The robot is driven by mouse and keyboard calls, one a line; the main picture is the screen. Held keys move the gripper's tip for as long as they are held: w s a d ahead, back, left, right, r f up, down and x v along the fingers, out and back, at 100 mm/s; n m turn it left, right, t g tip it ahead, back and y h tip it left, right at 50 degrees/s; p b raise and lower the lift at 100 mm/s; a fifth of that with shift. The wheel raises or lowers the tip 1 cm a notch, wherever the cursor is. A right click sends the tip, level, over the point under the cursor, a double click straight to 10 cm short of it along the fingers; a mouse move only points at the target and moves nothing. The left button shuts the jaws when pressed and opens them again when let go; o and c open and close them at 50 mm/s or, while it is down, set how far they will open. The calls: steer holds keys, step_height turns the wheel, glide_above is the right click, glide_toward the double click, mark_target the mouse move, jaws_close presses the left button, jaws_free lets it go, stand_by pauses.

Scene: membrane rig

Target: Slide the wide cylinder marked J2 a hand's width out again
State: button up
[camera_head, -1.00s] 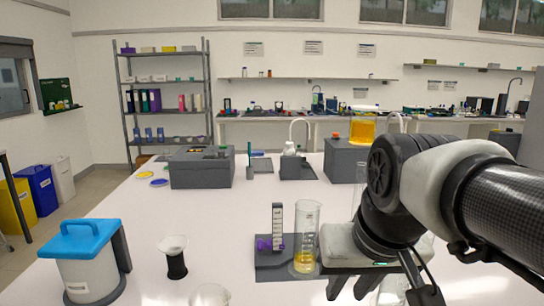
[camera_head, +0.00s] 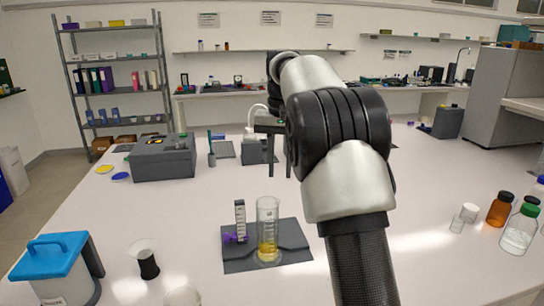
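A tall clear measuring cylinder (camera_head: 268,222) with yellow liquid in its lower part stands upright on a dark grey mat (camera_head: 295,245). No J2 mark is readable on it. A small white graduated piece (camera_head: 240,215) with a purple part stands just left of it on the mat. My gripper (camera_head: 280,165) is high up and farther back than the cylinder, apart from it. Its two dark fingers point down with a gap between them and nothing visible in it. My arm hides much of the bench centre behind it.
A blue-lidded bin (camera_head: 58,265) and a black-based glass funnel (camera_head: 146,262) stand at front left. A grey instrument (camera_head: 163,160) is at back left. Brown (camera_head: 499,208) and green-capped (camera_head: 519,230) bottles stand at right.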

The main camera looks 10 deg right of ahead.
steer(key=shift+w+f, duration=0.45)
steer(key=shift+w, duration=0.35)
steer(key=b, duration=0.2)
glide_toward(268, 231)
steer(key=w+d+f, duration=0.2)
steer(key=d+f, duration=0.1)
steer(key=f, duration=0.4)
steer(key=shift+w+f, duration=0.2)
steer(key=shift+f, duration=0.1)
steer(key=shift+c, duration=0.2)
